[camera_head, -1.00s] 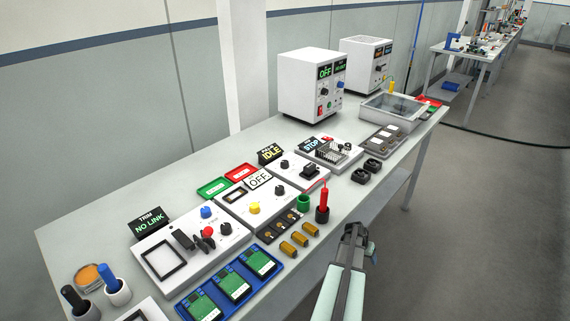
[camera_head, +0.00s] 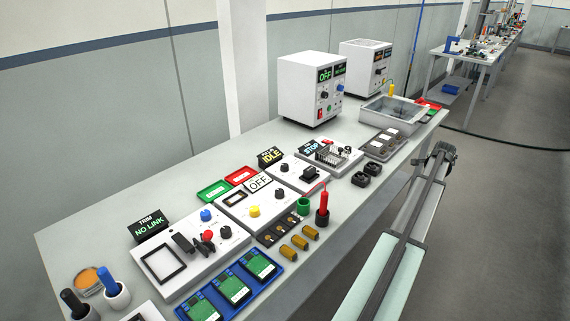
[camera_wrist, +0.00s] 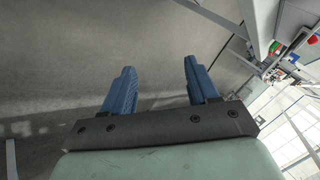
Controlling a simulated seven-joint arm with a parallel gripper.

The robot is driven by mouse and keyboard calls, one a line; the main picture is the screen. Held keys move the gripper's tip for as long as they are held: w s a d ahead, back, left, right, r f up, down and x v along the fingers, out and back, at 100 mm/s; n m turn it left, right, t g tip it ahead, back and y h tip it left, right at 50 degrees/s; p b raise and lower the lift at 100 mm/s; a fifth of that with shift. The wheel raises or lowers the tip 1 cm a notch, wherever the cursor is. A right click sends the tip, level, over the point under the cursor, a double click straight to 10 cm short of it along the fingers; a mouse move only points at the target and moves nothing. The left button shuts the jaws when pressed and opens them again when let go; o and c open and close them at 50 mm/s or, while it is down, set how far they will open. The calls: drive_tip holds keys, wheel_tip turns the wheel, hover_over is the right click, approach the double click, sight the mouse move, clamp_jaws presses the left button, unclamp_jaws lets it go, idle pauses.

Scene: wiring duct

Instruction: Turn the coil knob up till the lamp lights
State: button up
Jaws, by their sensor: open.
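A white box (camera_head: 308,88) with a green "OFF" display stands on the bench; its front has a black knob (camera_head: 324,96), a red switch and small coloured spots. A second white box (camera_head: 366,66) behind it also has a display and a dark knob (camera_head: 379,69). Labels are too small to tell which is the coil knob, and I cannot pick out the lamp. My gripper (camera_head: 441,153) is beyond the bench's right edge, over the floor, apart from both boxes. In the wrist view my gripper (camera_wrist: 160,84) has its blue fingers spread, with nothing between them.
Panels marked "NO LINK" (camera_head: 180,262), "OFF" (camera_head: 234,212) and "IDLE" (camera_head: 290,181) line the bench. A red-handled tool (camera_head: 324,202) stands upright near the front edge. The aisle at right is clear.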

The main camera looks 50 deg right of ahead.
drive_tip(key=w+a+r+n+t, duration=0.1)
drive_tip(key=w+a+r+n, duration=0.15)
drive_tip(key=w+r, duration=0.35)
wheel_tip(320, 180, up, 11)
drive_tip(key=n+t+y, duration=0.1)
drive_tip(key=n+y, duration=0.4)
drive_tip(key=n, duration=1.3)
hover_over(285, 165)
drive_tip(key=s+a, duration=0.3)
drive_tip(key=s, duration=0.1)
drive_tip(key=x, duration=1.3)
drive_tip(key=shift+s, duration=0.1)
drive_tip(key=c, duration=1)
drive_tip(key=shift+a, duration=0.1)
